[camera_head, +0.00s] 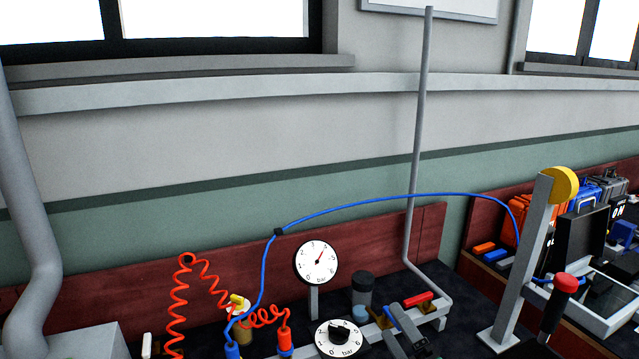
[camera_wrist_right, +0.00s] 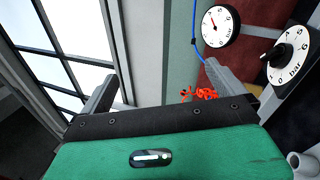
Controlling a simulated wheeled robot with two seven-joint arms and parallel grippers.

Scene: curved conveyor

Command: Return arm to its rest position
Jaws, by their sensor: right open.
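My right gripper (camera_head: 408,330) shows in part at the bottom of the head view, right of the numbered dial; its lower part is cut off by the frame edge. In the right wrist view my right gripper (camera_wrist_right: 157,78) has its two grey fingers spread wide apart, with nothing between them. The green gripper body (camera_wrist_right: 170,155) fills the bottom of that view. My left gripper is in neither view.
A round gauge (camera_head: 316,262) and a dial with a black knob (camera_head: 338,338) stand by the bench's red back panel. A coiled orange hose (camera_head: 176,310) and a blue hose (camera_head: 400,197) are nearby. A grey post with a yellow disc (camera_head: 563,185) and an open case stand right.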

